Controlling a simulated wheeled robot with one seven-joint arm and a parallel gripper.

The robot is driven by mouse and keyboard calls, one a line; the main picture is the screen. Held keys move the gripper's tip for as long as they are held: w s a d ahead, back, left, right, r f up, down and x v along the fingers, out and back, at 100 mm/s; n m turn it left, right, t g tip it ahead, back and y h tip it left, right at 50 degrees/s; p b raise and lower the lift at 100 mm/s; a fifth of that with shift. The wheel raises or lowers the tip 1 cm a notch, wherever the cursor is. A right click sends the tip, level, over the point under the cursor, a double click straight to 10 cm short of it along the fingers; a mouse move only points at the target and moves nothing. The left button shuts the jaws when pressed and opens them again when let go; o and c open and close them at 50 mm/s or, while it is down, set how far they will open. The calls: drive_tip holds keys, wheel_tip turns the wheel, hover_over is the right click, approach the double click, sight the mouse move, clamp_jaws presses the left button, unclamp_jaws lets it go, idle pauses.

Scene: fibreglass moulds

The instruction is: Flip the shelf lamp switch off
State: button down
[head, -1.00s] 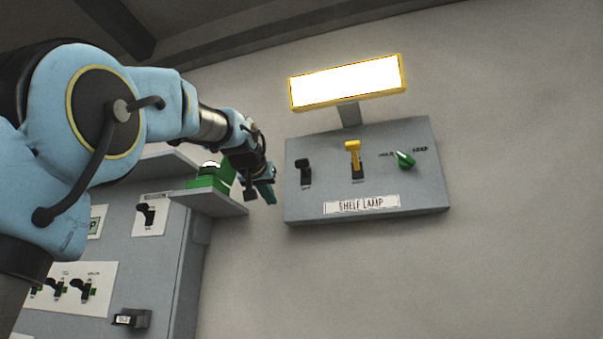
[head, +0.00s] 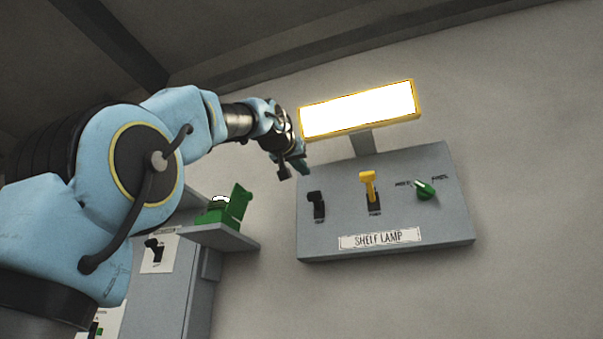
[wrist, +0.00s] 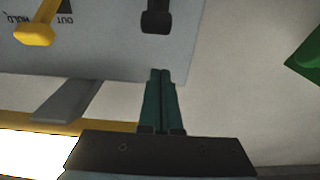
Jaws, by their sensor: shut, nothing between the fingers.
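The grey shelf lamp panel (head: 385,222) is on the wall, with a "SHELF LAMP" label (head: 380,240). A yellow lever switch (head: 368,184) stands raised at its middle; in the wrist view its knob (wrist: 34,35) is at upper left. A black lever (head: 316,204) is to its left and also shows in the wrist view (wrist: 156,22). A green knob (head: 425,189) is to its right. The yellow-framed lamp (head: 360,110) above is lit. My gripper (head: 302,165) is shut and empty, near the panel's upper left corner; its green fingertips (wrist: 160,74) touch neither lever.
A grey ledge (head: 235,240) carries a green box with its lid up (head: 225,207), left of the panel. A grey cabinet (head: 180,290) with another black lever (head: 153,250) is below. The lamp's post (head: 362,143) rises from the panel. The wall right of the panel is bare.

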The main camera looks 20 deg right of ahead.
sight(315, 182)
drive_tip(key=p+x, duration=0.1)
drive_tip(key=x, duration=0.2)
drive_tip(key=p+x, duration=0.2)
drive_tip(key=x, duration=0.2)
drive_tip(key=shift+s+r, duration=0.1)
drive_tip(key=shift+r, duration=0.1)
drive_tip(key=shift+s+a+f+b, duration=0.2)
drive_tip(key=shift+f, duration=0.25)
drive_tip(key=shift+s+a+f+b, duration=0.15)
drive_tip(key=shift+s+a+f, duration=0.05)
drive_tip(key=shift+f, duration=0.3)
drive_tip(key=shift+s+a+f, duration=0.15)
drive_tip(key=shift+s+f, duration=0.05)
drive_tip(key=shift+f, duration=0.25)
drive_tip(key=shift+s+a+f, duration=0.2)
drive_tip(key=shift+s+f, duration=0.05)
drive_tip(key=shift+f, duration=0.2)
drive_tip(key=shift+f+b, duration=0.2)
drive_tip(key=shift+b, duration=0.35)
